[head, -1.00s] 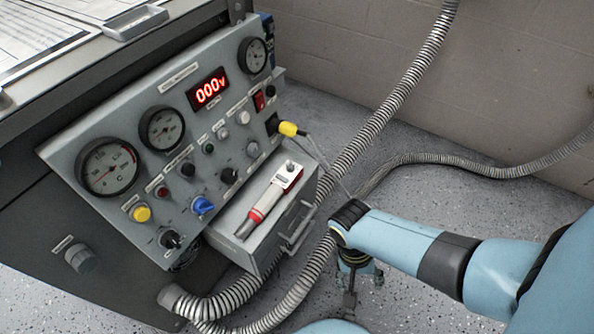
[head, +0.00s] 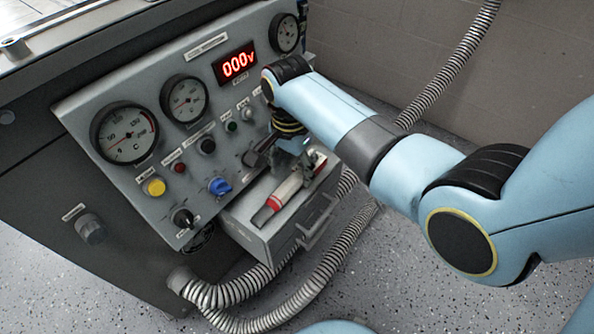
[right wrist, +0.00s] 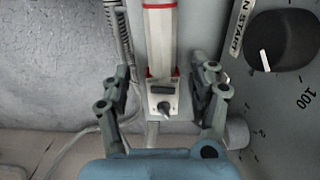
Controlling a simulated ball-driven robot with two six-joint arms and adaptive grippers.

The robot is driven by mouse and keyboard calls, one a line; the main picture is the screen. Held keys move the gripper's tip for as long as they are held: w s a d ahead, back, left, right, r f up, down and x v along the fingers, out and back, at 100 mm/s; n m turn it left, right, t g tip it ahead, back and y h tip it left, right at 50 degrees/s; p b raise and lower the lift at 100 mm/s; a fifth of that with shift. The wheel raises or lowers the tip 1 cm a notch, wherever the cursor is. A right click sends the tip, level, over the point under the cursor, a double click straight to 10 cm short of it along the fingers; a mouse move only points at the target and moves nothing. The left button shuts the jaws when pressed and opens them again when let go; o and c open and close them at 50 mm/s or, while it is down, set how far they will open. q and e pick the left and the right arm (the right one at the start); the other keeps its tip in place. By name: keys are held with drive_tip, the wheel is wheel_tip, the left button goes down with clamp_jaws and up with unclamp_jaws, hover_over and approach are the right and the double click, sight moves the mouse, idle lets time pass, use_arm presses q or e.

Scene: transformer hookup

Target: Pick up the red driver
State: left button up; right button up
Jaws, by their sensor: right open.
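The red driver (head: 285,197) has a white body with red bands and a dark tip. It lies along the top of the grey drawer (head: 240,229) below the control panel, tip toward the lower left. My right gripper (head: 284,163) is above its upper end, partly hiding it. In the right wrist view the driver (right wrist: 160,45) runs between the two spread fingers of the right gripper (right wrist: 163,75), with a gap on each side. The right gripper is open and empty. My left gripper is out of view.
The panel (head: 130,187) beside the drawer carries gauges, a red display (head: 235,64), a yellow button (head: 154,186) and a blue knob (head: 219,186). A black knob (right wrist: 281,40) is close to the right finger. Ribbed conduit (head: 240,290) runs below the drawer.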

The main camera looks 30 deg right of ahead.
sight(293, 179)
wheel_tip(293, 179, down, 5)
drive_tip(key=shift+r+b, duration=0.2)
drive_tip(key=shift+b, duration=0.8)
drive_tip(key=shift+r, duration=0.1)
drive_tip(key=shift+w, duration=0.1)
clamp_jaws()
